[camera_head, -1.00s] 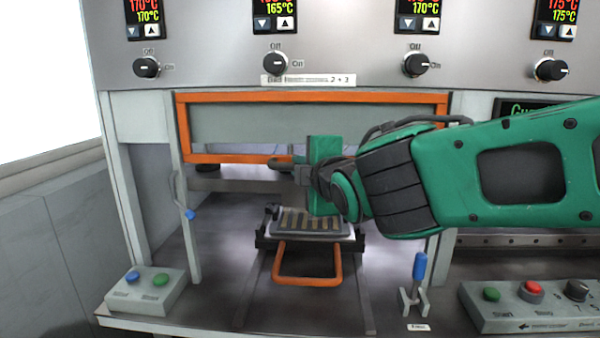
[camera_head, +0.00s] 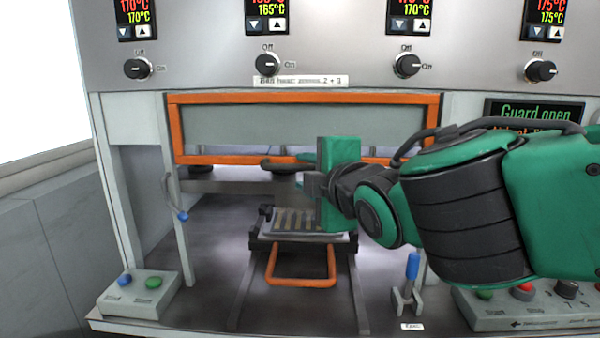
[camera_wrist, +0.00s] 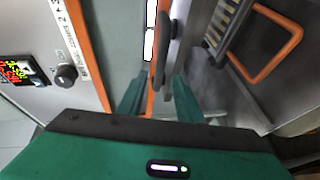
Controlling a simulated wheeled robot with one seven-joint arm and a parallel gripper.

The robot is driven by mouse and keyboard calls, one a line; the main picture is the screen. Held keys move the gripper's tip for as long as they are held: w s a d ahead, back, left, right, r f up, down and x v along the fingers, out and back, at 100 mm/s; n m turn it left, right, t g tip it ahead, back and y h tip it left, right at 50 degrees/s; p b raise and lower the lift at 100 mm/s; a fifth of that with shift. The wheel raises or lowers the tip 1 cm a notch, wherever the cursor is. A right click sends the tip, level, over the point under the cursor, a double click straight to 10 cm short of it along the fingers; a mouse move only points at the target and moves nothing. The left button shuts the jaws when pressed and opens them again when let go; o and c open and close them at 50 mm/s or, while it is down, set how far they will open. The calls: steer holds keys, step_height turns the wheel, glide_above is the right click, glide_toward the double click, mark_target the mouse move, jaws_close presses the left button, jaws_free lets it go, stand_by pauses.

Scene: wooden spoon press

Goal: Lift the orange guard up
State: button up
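The orange guard (camera_head: 300,98) is a rectangular orange frame around a grey panel, standing raised across the upper opening of the press. A dark handle (camera_head: 283,165) sits at its lower bar; it also shows in the wrist view (camera_wrist: 163,50). My gripper (camera_head: 308,184) is just below and right of the handle in the head view. In the wrist view its two green fingers (camera_wrist: 158,97) are spread apart, with the guard's lower orange bar and the handle's end appearing between them. No grip on the handle shows. Part of the lower bar is hidden by my gripper.
A sliding tray (camera_head: 268,240) with an orange pull loop (camera_head: 300,284) is below the guard. A display (camera_head: 535,113) reads "Guard open". A blue-tipped lever (camera_head: 412,266) stands at the front right. A button box (camera_head: 140,293) is at the front left.

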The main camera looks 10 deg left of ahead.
steer(key=shift+v, duration=1.6)
steer(key=w+d+f+m+g+h, duration=0.1)
steer(key=w+d+f+m+h, duration=0.25)
steer(key=d, duration=0.45)
steer(key=w+d+f+m+h, duration=0.2)
steer(key=d+f+m, duration=0.15)
steer(key=d, duration=0.35)
steer(key=s+d+f+m+g+h, duration=0.15)
steer(key=d+f+m, duration=0.3)
steer(key=d, duration=0.55)
steer(key=s+d+f+m+g+h, duration=0.1)
steer(key=d+f+m+g+h, duration=0.3)
steer(key=d, duration=0.6)
steer(key=s+d+f+m+g, duration=0.3)
steer(key=s+d+f+m, duration=0.35)
steer(key=s+d, duration=0.4)
steer(key=s+d+f+m+g+y, duration=0.1)
steer(key=s+d+f+m+g, duration=0.1)
steer(key=s+m, duration=0.2)
steer(key=s+d+f+m+g+y, duration=0.1)
steer(key=s+d+f+m+g, duration=0.1)
steer(key=s, duration=0.8)
steer(key=shift+s+f+m+y, duration=0.3)
steer(key=shift+m+y, duration=0.1)
steer(key=shift+m, duration=0.5)
steer(key=shift+d, duration=0.1)
